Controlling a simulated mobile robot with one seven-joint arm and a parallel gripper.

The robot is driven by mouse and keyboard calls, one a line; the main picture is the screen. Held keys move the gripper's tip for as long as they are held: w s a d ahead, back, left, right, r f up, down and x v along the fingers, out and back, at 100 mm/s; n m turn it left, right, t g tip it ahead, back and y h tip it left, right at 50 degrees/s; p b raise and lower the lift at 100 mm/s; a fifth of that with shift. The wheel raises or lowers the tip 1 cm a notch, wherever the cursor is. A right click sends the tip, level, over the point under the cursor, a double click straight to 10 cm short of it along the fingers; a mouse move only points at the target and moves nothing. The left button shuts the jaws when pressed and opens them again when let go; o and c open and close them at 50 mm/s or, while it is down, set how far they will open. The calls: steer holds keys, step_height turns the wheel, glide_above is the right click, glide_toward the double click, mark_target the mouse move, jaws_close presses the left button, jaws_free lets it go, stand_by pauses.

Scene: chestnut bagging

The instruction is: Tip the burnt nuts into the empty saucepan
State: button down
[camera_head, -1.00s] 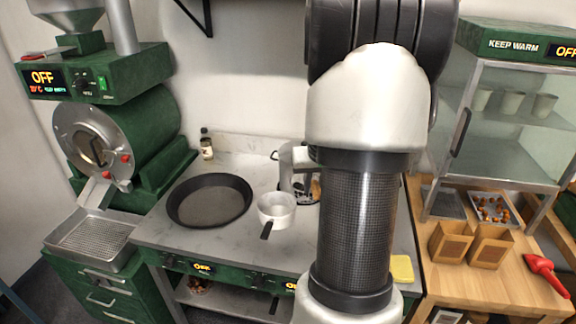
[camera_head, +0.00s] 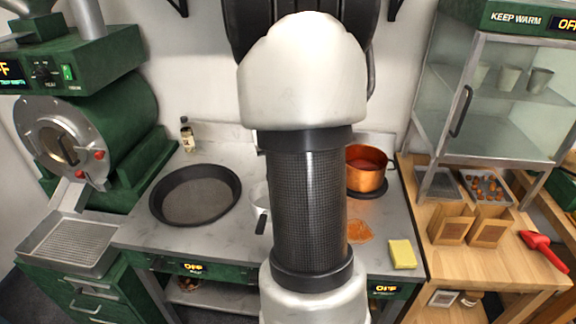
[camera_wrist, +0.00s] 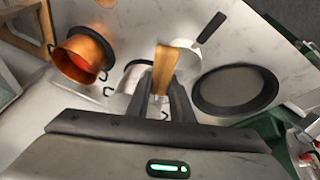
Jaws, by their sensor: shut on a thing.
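My gripper (camera_wrist: 168,100) is shut on a wooden handle (camera_wrist: 165,65) in the wrist view; what the handle belongs to is not clear. The pale saucepan with a black handle (camera_wrist: 187,58) stands on the counter beyond my fingers; its inside is partly hidden. In the head view my arm covers most of this saucepan (camera_head: 257,196) and my gripper. A pale metal vessel (camera_wrist: 128,82) shows left of my fingers, partly hidden. No burnt nuts can be made out for certain.
A black pan (camera_head: 195,194) sits left on the counter. A copper pot (camera_head: 366,172) stands right of my arm, with an orange patch (camera_head: 359,231) and a yellow sponge (camera_head: 402,254) nearer. A tray of nuts (camera_head: 507,196), paper bags (camera_head: 450,224) and a red scoop (camera_head: 541,250) are further right.

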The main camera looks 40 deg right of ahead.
steer(key=shift+w+a+f+h+b, duration=0.2)
steer(key=shift+w+h+b, duration=0.1)
steer(key=shift+b, duration=0.55)
steer(key=w+a+f+n+g+h+b, duration=0.2)
steer(key=a+f+h+b, duration=0.3)
steer(key=b, duration=0.7)
steer(key=w+a+f+n+g+h+b, duration=0.3)
steer(key=w+a+f+n+h+b, duration=0.1)
steer(key=f+h+b, duration=0.5)
steer(key=shift+w+a+n+h+b, duration=0.25)
steer(key=shift+a+n+h+b, duration=0.65)
steer(key=shift+h, duration=1.5)
steer(key=shift+a+f+b, duration=0.1)
steer(key=shift+b, duration=0.35)
steer(key=shift+m, duration=0.3)
